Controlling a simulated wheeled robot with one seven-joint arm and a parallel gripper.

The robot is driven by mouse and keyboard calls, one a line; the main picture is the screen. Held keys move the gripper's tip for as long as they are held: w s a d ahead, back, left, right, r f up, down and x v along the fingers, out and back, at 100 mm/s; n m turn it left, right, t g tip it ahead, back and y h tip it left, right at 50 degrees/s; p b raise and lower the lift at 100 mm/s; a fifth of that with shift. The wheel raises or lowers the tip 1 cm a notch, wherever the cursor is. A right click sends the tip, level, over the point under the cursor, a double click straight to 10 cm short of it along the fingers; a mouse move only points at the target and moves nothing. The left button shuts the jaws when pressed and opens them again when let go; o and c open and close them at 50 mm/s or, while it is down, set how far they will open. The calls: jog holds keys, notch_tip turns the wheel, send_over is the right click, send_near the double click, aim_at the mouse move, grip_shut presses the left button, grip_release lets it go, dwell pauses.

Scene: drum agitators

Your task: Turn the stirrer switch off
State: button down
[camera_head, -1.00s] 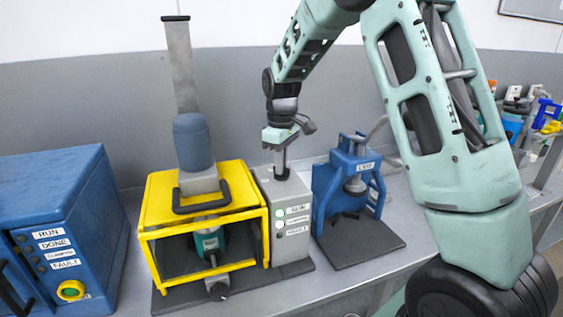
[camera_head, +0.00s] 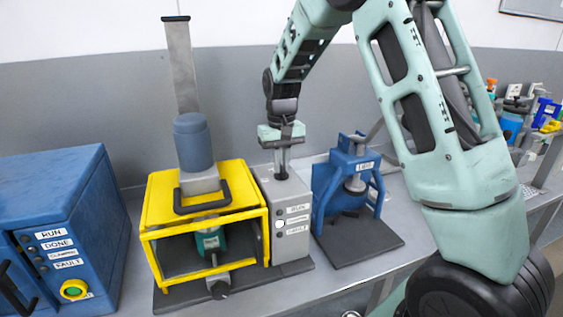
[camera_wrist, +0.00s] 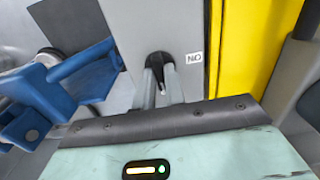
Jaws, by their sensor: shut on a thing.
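The stirrer's grey control box (camera_head: 291,238) stands at the right side of the yellow guarded stirrer (camera_head: 200,198). A small black switch (camera_wrist: 157,58) sits on the box's top, beside a white label (camera_wrist: 194,58) that reads ON upside down. My gripper (camera_head: 281,172) points down onto the box top; in the wrist view its fingers (camera_wrist: 162,84) are closed around the switch and partly hide it. On the box front, the lamp at the RUN label is dark and the middle lamp (camera_head: 280,224) is white.
A blue cabinet (camera_head: 60,195) with labelled lamps stands at the left. A blue stand (camera_head: 345,180) on a dark plate is close to the right of the control box. The grey bench (camera_head: 330,278) is clear in front.

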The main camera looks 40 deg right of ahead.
jog(key=shift+r, duration=0.1)
dwell(0.4)
jog(key=c, duration=1.5)
grip_release()
jog(key=shift+o, duration=0.2)
notch_tip(320, 180, up, 17)
jog(key=b, duration=0.3)
jog(key=shift+r, duration=0.2)
